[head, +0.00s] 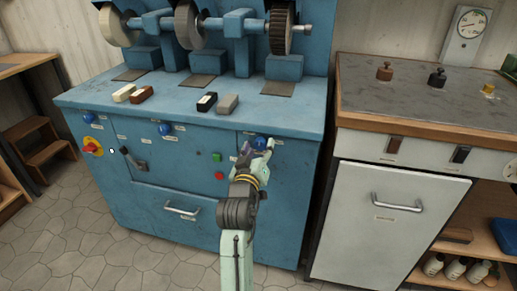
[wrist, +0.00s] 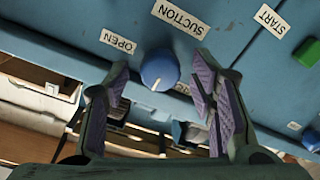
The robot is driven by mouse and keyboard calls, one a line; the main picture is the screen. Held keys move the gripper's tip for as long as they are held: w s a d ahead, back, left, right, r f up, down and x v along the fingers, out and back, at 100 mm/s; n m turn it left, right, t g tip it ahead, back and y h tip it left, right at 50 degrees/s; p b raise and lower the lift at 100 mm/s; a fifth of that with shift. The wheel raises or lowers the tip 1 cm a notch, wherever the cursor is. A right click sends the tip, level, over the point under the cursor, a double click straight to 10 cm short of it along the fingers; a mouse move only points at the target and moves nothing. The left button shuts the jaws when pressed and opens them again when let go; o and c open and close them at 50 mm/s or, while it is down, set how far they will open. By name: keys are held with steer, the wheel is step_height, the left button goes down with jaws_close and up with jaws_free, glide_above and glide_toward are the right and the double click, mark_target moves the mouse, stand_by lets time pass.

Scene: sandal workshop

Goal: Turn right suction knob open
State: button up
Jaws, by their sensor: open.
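The right suction knob (head: 259,142) is a blue round knob on the front panel of the blue machine. In the wrist view the knob (wrist: 160,68) shows close up, below a SUCTION label and beside an OPEN label (wrist: 118,41). Its white pointer line points down and slightly left in that picture, not at the OPEN label. My gripper (head: 257,149) is open in front of the knob. In the wrist view its two purple-padded fingers (wrist: 160,80) stand left and right of the knob, with a visible gap on each side. I cannot tell how deep the knob sits between them.
Two more blue knobs (head: 165,128) (head: 88,117) sit further left on the panel. A green button (head: 216,156) and a red button (head: 219,175) are left of my gripper. A white cabinet (head: 390,220) stands to the right.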

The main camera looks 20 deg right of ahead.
steer(key=c, duration=1.1)
steer(key=shift+c, duration=0.2)
steer(key=shift+m, duration=0.3)
steer(key=m+b, duration=0.2)
steer(key=m, duration=0.1)
steer(key=shift+f+m+b, duration=0.15)
steer(key=shift+m+b, duration=0.25)
steer(key=m+b, duration=0.3)
steer(key=m, duration=0.1)
steer(key=shift+m, duration=0.3)
steer(key=m+b, duration=0.3)
steer(key=m, duration=0.2)
steer(key=shift+h+b, duration=0.3)
steer(key=shift+b, duration=0.1)
steer(key=shift+m+b, duration=1.25)
steer(key=shift+m, duration=0.95)
